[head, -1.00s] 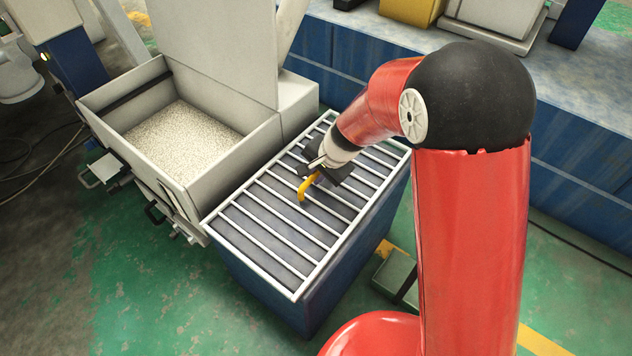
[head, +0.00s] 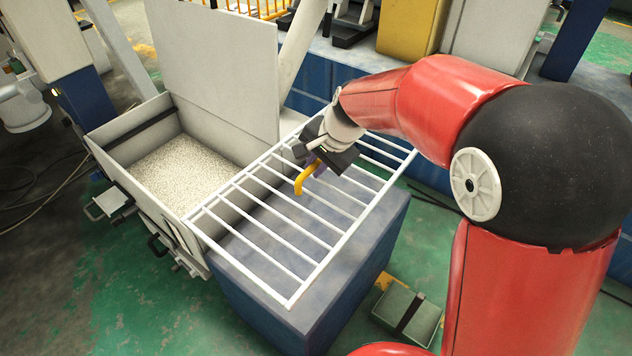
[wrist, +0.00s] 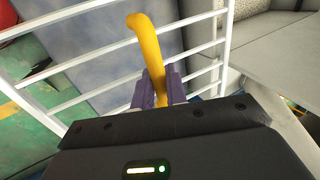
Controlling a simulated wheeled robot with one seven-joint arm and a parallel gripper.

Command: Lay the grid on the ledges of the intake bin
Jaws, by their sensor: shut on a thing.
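The white barred grid (head: 322,272) is held raised above the blue-grey block (head: 262,288), roughly level. Its left end overlaps the near right wall of the intake bin in the head view. A yellow handle (head: 302,183) stands up from the grid, and it also shows in the wrist view (wrist: 148,50). My gripper (head: 318,160) is shut on this handle, with purple fingers (wrist: 160,88) on both sides of it. The intake bin (head: 130,128) is open and holds pale pellets (head: 185,170).
The bin's raised lid (head: 215,65) stands upright at its back. A grey-green box with a dark strap (head: 407,315) lies on the green floor right of the block. Machines and a blue base line the back.

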